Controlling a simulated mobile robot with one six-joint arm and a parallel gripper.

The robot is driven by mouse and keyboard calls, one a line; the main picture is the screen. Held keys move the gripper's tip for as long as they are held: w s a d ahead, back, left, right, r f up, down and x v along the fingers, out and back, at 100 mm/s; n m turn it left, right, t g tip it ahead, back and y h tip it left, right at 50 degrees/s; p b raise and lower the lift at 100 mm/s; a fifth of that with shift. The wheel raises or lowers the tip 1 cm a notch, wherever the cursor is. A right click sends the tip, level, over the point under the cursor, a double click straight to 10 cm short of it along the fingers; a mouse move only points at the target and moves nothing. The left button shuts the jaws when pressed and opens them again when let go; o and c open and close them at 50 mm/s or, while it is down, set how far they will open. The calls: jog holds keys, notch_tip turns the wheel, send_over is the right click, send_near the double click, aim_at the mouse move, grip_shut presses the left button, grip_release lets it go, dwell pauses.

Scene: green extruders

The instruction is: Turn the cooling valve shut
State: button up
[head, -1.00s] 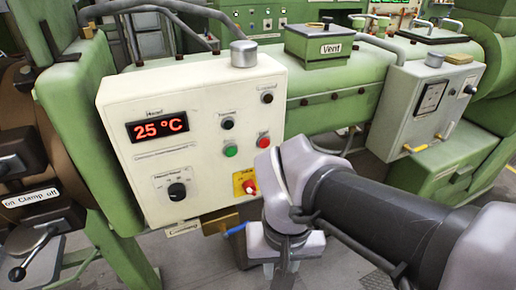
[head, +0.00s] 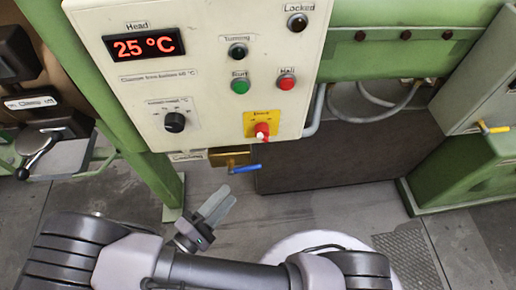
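The cooling valve is a brass block (head: 229,157) under the lower edge of the cream control panel, right of a small "Cooling" label (head: 188,156). Its blue lever (head: 246,168) points to the right, close to level. My gripper (head: 222,203) is below and slightly left of the lever in the picture, with its grey fingers pointing up and to the right. The fingers are apart from the lever and hold nothing that I can see. They overlap in this view, so the gap between them is unclear.
The cream panel (head: 205,60) carries a 25 °C display (head: 144,46), several buttons and a red knob (head: 262,131) on a yellow plate, close above the valve. A green machine leg (head: 155,185) stands left. A second yellow-handled valve (head: 493,128) is far right. Floor lies open below.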

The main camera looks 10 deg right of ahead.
aim_at(246, 169)
jog(key=b+x, duration=0.2)
jog(key=x, duration=1.3)
jog(key=shift+f+b, duration=0.15)
jog(key=shift+b, duration=0.25)
jog(key=shift+c, duration=0.3)
grip_shut()
